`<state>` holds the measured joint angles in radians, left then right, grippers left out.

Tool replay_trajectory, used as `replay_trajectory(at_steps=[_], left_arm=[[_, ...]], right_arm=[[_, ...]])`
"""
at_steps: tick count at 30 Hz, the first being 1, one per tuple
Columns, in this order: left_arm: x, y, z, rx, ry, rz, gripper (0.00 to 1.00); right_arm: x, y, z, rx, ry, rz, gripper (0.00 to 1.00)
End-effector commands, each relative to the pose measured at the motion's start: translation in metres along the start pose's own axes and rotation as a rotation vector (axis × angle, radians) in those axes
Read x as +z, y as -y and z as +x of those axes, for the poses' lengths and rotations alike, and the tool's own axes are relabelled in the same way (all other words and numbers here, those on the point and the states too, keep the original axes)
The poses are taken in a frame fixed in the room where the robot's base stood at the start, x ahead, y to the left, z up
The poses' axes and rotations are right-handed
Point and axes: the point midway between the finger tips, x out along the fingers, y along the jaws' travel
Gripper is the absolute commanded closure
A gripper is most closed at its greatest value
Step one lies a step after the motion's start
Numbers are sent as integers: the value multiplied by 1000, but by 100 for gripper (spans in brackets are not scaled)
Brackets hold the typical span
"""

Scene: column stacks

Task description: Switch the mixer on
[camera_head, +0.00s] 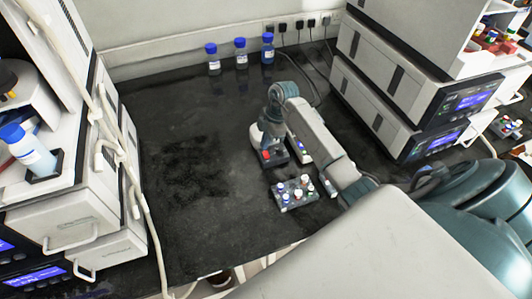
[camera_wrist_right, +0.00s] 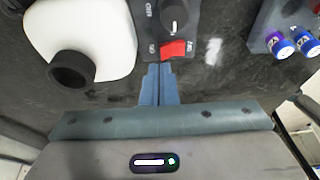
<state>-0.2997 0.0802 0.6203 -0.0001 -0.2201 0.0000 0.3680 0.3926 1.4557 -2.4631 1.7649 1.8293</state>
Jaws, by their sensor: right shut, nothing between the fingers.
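In the right wrist view the mixer shows a dark control panel (camera_wrist_right: 160,20) with a black dial (camera_wrist_right: 174,16) and a red rocker switch (camera_wrist_right: 173,49). A white rounded body with a black round cup (camera_wrist_right: 72,70) lies beside the panel. My right gripper (camera_wrist_right: 160,68) is shut and empty, its fingertips just below the red switch; I cannot tell if they touch it. In the head view my right gripper (camera_head: 268,142) points down at the mixer's dark panel (camera_head: 273,158) and hides much of the mixer. I cannot tell which way the switch is set. My left gripper is out of view.
A grey vial rack (camera_head: 294,192) stands close in front of the mixer, and shows at the wrist view's upper right (camera_wrist_right: 268,38). Several blue-capped bottles (camera_head: 240,50) stand by the back wall. Instrument stacks (camera_head: 400,95) flank the bench. The bench's left half is clear.

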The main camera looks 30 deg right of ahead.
Motion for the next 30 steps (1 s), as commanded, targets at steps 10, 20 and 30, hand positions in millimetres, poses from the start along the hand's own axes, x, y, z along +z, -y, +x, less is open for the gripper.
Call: replay_trajectory(at_steps=[10, 20, 30], left_arm=[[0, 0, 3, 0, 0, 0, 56], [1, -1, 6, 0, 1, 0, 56], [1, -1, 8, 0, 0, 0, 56]], right_arm=[[2, 0, 5, 0, 0, 0, 100], [3, 0, 10, 0, 0, 0, 100], [4, 0, 14, 0, 0, 0, 100]])
